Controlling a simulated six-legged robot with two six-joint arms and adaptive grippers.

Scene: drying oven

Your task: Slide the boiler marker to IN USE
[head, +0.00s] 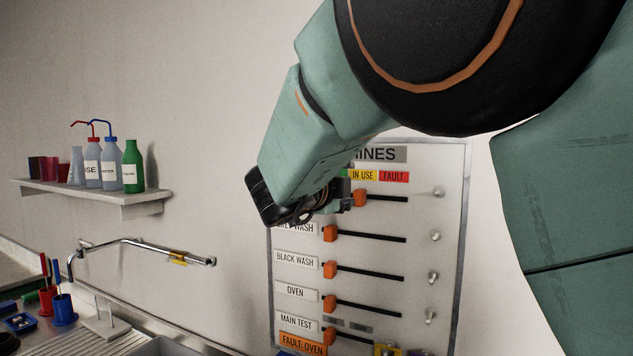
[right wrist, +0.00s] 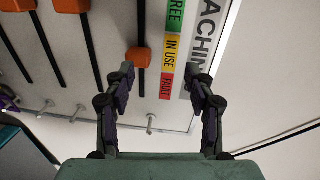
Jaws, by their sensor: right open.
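The wall board (head: 453,240) has slots with orange markers under green FREE, yellow IN USE (head: 362,174) and red FAULT (head: 394,176) labels. The top-row marker (head: 360,197) stands right of the lower ones, about under IN USE; its row name is hidden behind my arm, so I cannot read BOILER. In the right wrist view this marker (right wrist: 138,57) lies beside the IN USE label (right wrist: 172,48). My right gripper (head: 345,192) is open and empty at the board; its fingers (right wrist: 161,72) are spread, one overlapping the marker's end. I cannot tell whether they touch. My left gripper is out of view.
Lower markers, such as the BLACK WASH one (head: 330,269), stand at the left of their slots. Pegs (head: 436,237) stick out at the board's right. A bottle shelf (head: 120,197), a tap (head: 140,242) and a sink lie left. Bare wall is between.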

